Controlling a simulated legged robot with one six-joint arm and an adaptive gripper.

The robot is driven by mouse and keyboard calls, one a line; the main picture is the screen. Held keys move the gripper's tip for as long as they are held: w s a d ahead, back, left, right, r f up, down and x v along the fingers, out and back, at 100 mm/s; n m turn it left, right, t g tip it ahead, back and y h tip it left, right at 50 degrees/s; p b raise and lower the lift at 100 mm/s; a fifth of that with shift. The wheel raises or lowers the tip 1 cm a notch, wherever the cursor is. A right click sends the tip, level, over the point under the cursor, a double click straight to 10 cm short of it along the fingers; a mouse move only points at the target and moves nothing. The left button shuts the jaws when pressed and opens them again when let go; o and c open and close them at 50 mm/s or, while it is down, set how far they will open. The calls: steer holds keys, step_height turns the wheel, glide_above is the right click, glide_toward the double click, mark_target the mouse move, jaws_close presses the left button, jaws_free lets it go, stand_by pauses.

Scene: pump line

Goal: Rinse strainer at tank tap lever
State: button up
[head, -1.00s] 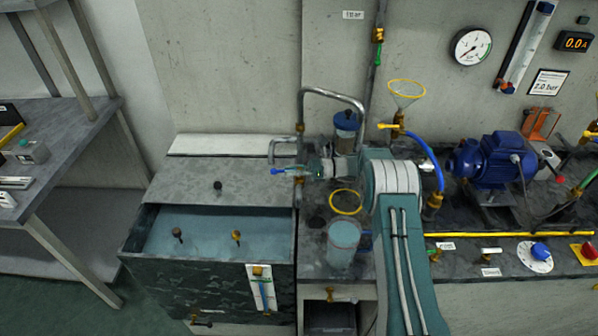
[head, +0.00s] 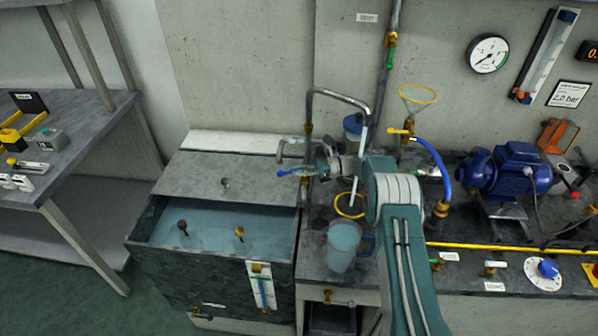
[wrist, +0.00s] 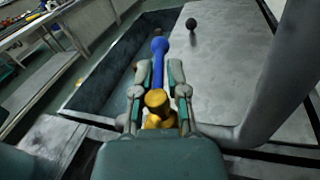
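The tap lever (head: 285,172) is blue and points left from the tank's brass valve. My gripper (head: 312,171) is at this valve. In the wrist view the blue lever (wrist: 158,62) extends ahead between the two fingers of my gripper (wrist: 160,78), with visible gaps on both sides. The brass valve body (wrist: 157,104) sits between the finger bases. The yellow-rimmed strainer (head: 349,205) is on the bench below the bent metal spout (head: 340,97). A white stream (head: 356,189) runs down from the spout end to the strainer. My arm hides part of the stream.
The open water tank (head: 215,224) with its grey lid is at the left. A jug of bluish liquid (head: 343,245) stands in front of the strainer. A yellow-rimmed funnel (head: 419,101), a blue hose (head: 439,165) and a blue pump motor (head: 507,169) are to the right.

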steer(key=shift+o, duration=0.8)
steer(key=shift+a, duration=0.15)
steer(key=w+d, duration=0.2)
steer(key=d, duration=0.9)
steer(key=shift+w+d, duration=0.25)
steer(key=shift+d, duration=0.1)
steer(key=shift+f, duration=0.1)
